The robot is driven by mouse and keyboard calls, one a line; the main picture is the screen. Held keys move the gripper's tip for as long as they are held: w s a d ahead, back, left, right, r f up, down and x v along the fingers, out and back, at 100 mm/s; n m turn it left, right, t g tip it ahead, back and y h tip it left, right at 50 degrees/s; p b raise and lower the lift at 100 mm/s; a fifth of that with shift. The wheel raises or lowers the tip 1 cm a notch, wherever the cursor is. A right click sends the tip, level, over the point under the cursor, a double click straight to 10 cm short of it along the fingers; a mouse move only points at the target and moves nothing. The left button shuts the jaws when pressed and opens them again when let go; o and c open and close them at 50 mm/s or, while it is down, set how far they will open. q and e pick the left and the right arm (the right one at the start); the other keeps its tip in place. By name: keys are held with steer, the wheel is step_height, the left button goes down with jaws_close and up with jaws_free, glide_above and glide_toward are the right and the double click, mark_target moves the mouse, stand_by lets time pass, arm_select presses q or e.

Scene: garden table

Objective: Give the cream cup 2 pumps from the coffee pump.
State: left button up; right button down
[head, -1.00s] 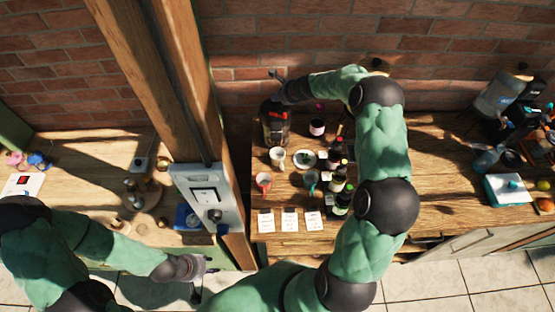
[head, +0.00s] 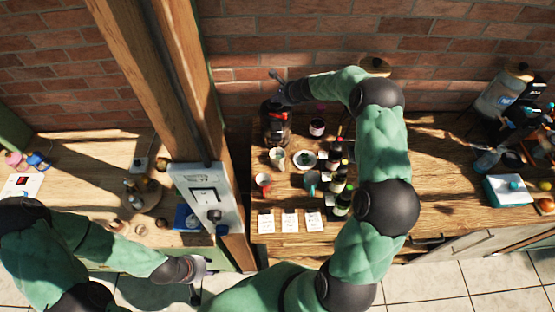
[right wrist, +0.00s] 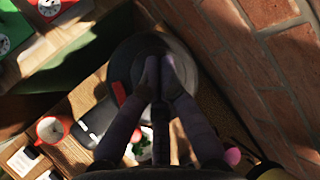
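The dark coffee pump (head: 277,128), with a red patch on its front, stands at the back left of the right-hand table, near the wall. My right gripper (head: 274,78) is at its top. In the right wrist view the two fingers (right wrist: 159,62) lie close together over the pump's round dark top (right wrist: 128,62), with nothing seen between them; contact cannot be judged. The cream cup (head: 277,157) stands upright in front of the pump; its contents are unclear. My left gripper (head: 192,272) is low at the left, away from the pump; its fingers are too small to read.
A red cup (head: 263,181), a teal cup (head: 311,181) and a saucer (head: 304,159) are near the cream cup. Several dark bottles (head: 341,200) stand to the right. White cards (head: 289,222) lie at the front. A wooden post (head: 165,90) rises at left; the brick wall is behind.

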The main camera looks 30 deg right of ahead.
mark_target(276, 103)
steer(key=shift+f+b, duration=0.3)
steer(key=shift+f, duration=0.15)
steer(key=shift+r, duration=0.1)
steer(key=shift+r+p, duration=0.9)
steer(key=shift+r, duration=0.1)
step_height(276, 103, up, 6)
steer(key=p, duration=0.5)
stand_by(0.4)
stand_by(1.6)
